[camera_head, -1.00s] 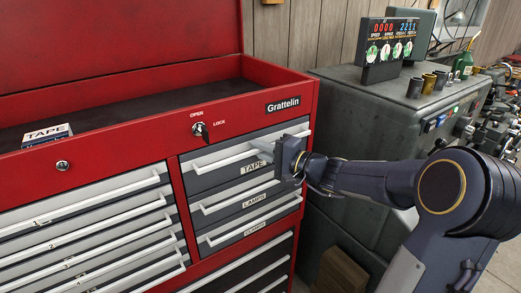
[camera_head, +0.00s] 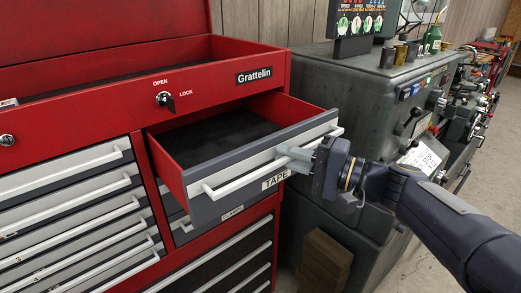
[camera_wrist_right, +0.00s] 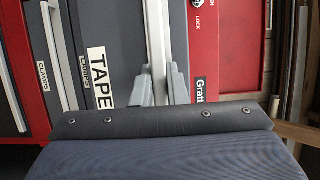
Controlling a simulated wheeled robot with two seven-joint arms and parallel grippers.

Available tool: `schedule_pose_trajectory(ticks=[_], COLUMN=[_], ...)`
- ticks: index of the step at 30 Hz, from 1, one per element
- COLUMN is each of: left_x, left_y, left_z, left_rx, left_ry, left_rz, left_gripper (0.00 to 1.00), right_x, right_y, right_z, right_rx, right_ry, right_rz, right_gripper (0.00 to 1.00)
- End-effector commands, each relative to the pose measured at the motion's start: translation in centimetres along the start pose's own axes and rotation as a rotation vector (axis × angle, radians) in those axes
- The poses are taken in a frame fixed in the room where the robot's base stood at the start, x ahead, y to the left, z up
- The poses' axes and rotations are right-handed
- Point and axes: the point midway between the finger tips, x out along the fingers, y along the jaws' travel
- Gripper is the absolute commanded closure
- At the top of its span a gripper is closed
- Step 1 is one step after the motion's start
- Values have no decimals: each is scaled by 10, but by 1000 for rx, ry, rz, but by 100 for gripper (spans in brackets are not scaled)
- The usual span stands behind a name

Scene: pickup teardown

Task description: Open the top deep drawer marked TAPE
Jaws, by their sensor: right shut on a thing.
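The drawer marked TAPE (camera_head: 226,176) stands pulled out of the red chest, its dark inside floor (camera_head: 215,137) showing and looking empty. Its white bar handle (camera_head: 235,181) runs along the grey front, above the TAPE label (camera_head: 276,179). My right gripper (camera_head: 290,155) is shut on the handle near its right end. In the right wrist view the fingers (camera_wrist_right: 163,82) close around the bar beside the TAPE label (camera_wrist_right: 101,77). My left gripper is not in view.
The red chest (camera_head: 150,116) has a key in its lock (camera_head: 166,100) and several shut drawers at left. A lower drawer marked CLAMPS (camera_head: 232,213) sits beneath the open one. A grey machine (camera_head: 360,105) stands close at right. Brown blocks (camera_head: 323,262) lie on the floor.

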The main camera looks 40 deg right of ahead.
Motion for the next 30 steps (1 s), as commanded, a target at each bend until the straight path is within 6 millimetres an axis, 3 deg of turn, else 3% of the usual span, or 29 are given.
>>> schedule_pose_trajectory(ticks=[1, 6, 12, 18, 28, 29, 30], left_x=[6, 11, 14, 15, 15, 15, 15], left_y=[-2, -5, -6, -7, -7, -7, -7], left_z=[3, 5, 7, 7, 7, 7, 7], left_rx=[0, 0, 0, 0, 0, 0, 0], left_ry=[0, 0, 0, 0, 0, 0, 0], left_rz=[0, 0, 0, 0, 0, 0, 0], left_gripper=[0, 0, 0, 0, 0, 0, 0], right_x=[-15, -52, -79, -89, -89, -89, -89], right_y=[3, 2, 1, 1, 1, 1, 1], right_z=[6, 22, 33, 37, 37, 37, 37], right_rx=[-4, 0, 1, 2, 2, 2, 2], right_ry=[5, 2, -1, -2, -3, -3, -3], right_rz=[-1, 0, 2, 3, 4, 4, 4], right_gripper=[100, 100, 100, 100, 100, 86, 81])
